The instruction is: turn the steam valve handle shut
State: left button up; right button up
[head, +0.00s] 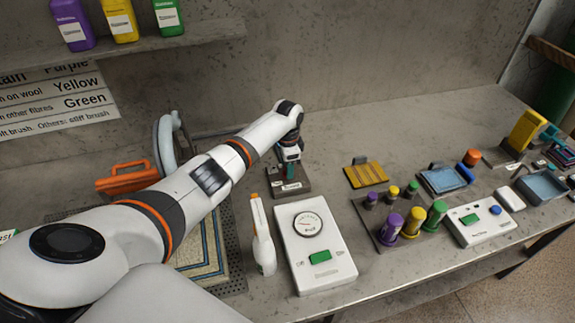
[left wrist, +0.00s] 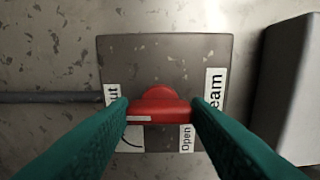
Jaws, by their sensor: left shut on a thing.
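The steam valve's red handle (left wrist: 158,104) sits on a square grey-brown base plate (left wrist: 165,50) in the left wrist view. The plate bears a partly covered label ending in "ut" at left, "Open" at lower right and a partly covered "Steam" label at right. My left gripper (left wrist: 160,110) has its green fingers on both ends of the handle, shut on it. The handle's bar lies crosswise in that view. In the head view my left gripper (head: 290,168) reaches down over the valve base (head: 297,188), and the handle is mostly hidden. My right gripper is not in view.
A white panel with a gauge and green button (head: 316,245) stands in front of the valve. A white spray bottle (head: 262,235) is just left of it. An orange-handled tool (head: 127,176) lies behind my arm. Colored bottles (head: 388,228) and trays fill the right side.

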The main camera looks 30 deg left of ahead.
pick_arm(q)
jog(key=shift+w+r, duration=0.1)
jog(key=shift+r, duration=0.05)
jog(key=o, duration=1)
notch_tip(320, 180, up, 12)
jog(key=shift+b, duration=1.25)
